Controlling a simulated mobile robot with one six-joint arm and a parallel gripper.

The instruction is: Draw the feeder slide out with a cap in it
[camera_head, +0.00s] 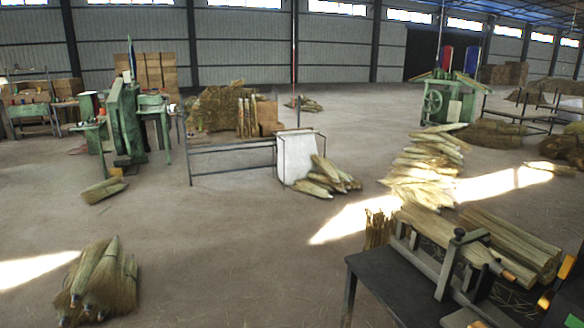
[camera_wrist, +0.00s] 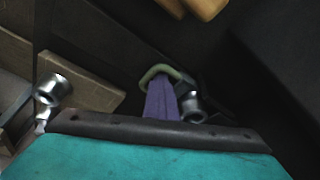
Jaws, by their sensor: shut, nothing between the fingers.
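In the wrist view my gripper (camera_wrist: 161,88) shows as purple fingers, pressed together and empty, reaching up from a dark bar above a teal body. Their tips are at a pale green loop (camera_wrist: 152,72), which seems to curve around them; whether it is part of the feeder slide I cannot tell. A silver ring-shaped metal piece (camera_wrist: 194,106), possibly a cap, is close to the right of the fingers. A similar metal piece (camera_wrist: 49,88) is farther left, near a brown board. The slide itself is not clearly seen in either view.
A green machine (camera_head: 125,120) stands at left. The middle floor is mostly clear.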

